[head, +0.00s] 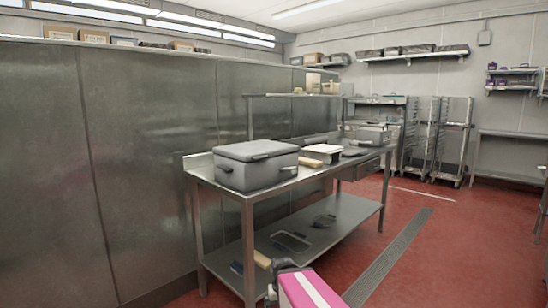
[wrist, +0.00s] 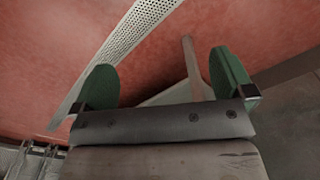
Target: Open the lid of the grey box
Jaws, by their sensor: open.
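The grey box (head: 240,178) stands on the near end of the steel table in the head view. Its darker grey lid (head: 256,150) lies flat on top and is shut. Dark handles or clasps show on its sides. My gripper (wrist: 165,85) shows in the wrist view with its two green fingers spread apart and nothing held between them. It points toward the red floor and a table leg, away from the box. The box is not in the wrist view. In the head view my arm is low at the bottom, below the tabletop; the fingers cannot be made out clearly there.
The steel table (head: 290,184) has a lower shelf (head: 335,215) with a few flat items. A pale tray-like item (head: 322,149) stands right of the box. A tall steel wall is behind the table. A floor drain grating (head: 388,262) runs along the open red floor at right.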

